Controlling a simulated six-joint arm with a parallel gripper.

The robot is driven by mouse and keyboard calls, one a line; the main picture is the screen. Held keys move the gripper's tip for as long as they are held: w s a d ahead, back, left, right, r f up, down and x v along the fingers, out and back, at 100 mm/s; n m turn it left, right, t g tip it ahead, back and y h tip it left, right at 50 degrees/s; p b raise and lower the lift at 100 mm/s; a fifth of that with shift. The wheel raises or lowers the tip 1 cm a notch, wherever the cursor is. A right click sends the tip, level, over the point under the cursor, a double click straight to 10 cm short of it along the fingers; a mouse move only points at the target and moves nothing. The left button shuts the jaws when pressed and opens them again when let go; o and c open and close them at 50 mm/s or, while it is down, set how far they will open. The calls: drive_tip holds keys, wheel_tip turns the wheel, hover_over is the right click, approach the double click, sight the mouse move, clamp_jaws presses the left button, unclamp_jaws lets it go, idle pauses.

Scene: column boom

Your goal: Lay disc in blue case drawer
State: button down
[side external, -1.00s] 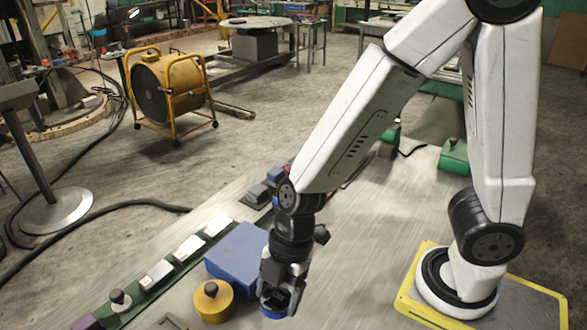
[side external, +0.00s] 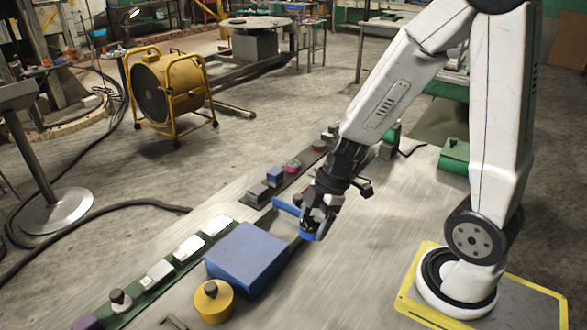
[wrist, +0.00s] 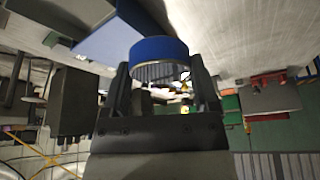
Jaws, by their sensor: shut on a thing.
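My gripper (side external: 312,226) is shut on a blue disc (side external: 307,235), whose round blue rim also shows between the fingers in the wrist view (wrist: 160,48). The blue case (side external: 246,256) sits on the bench, left of my gripper in the side view. A blue bar (side external: 286,206), which looks like the front of the pulled-out drawer, stands off the case's back right side. I cannot tell how high the disc is above the drawer.
A yellow round container with a dark knob (side external: 213,301) stands in front of the case. A green strip with white blocks (side external: 189,248) runs along its left. A dark strip with small coloured pieces (side external: 275,180) lies behind. The bench's right side is mostly clear.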

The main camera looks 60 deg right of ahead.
drive_tip(key=shift+m, duration=0.8)
drive_tip(key=shift+s+d+r, duration=0.1)
drive_tip(key=shift+s+d, duration=0.1)
drive_tip(key=shift+d, duration=0.95)
drive_tip(key=shift+s+d, duration=0.2)
drive_tip(key=shift+d, duration=0.95)
approach(278, 233)
drive_tip(key=a, duration=0.1)
drive_tip(key=a+f, duration=0.1)
drive_tip(key=shift+s+a, duration=0.25)
drive_tip(key=shift+s, duration=0.1)
drive_tip(key=shift+w+f, duration=0.65)
drive_tip(key=shift+w+d+f, duration=0.1)
drive_tip(key=shift+w+f, duration=0.15)
drive_tip(key=shift+f, duration=1.6)
drive_tip(key=shift+f, duration=0.15)
